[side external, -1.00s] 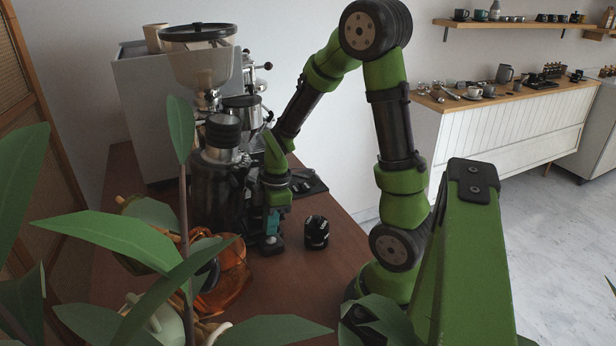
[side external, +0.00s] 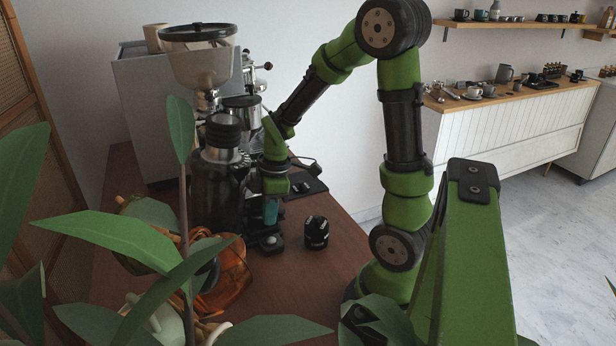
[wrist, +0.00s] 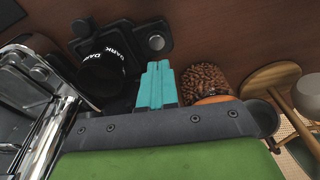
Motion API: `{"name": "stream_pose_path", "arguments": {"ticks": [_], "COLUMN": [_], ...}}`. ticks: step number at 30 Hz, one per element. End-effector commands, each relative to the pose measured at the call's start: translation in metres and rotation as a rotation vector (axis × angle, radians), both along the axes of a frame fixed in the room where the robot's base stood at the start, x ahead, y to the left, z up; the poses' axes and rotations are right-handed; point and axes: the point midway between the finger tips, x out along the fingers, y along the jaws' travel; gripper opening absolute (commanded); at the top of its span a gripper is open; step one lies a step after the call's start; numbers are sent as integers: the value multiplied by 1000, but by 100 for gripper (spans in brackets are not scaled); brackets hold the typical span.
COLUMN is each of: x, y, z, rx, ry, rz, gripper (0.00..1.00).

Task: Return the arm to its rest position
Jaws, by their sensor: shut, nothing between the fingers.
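My gripper (side external: 271,212) is over the wooden counter (side external: 330,268), beside the dark grinder body (side external: 215,185). Its teal fingers are pressed together and empty, which also shows in the wrist view (wrist: 157,84). A black stand (side external: 268,243) is just below the fingertips; I cannot tell whether they touch it. My arm is bent, with its elbow raised high. A small black cylinder with pale marks (side external: 316,232) stands on the counter to the right, apart from the gripper. In the wrist view, a black round item lettered DARK (wrist: 103,72) is left of the fingers.
A jar of coffee beans (wrist: 204,82) and a wooden piece (wrist: 268,76) are right of the fingers. An orange glass vessel (side external: 232,275) stands at the counter's near left. Plant leaves (side external: 100,238) cover the foreground. The counter right of the black cylinder is clear.

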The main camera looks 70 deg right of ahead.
Motion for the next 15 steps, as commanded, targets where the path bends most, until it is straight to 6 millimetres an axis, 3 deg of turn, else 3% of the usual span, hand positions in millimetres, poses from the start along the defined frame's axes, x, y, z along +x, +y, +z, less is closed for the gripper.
{"name": "stream_pose_path", "arguments": {"ticks": [5,15], "x": [-6,-25], "y": [13,84], "z": [12,103], "rx": [43,250], "ry": [18,-159], "rz": [-345,-973], "gripper": [0,0]}}
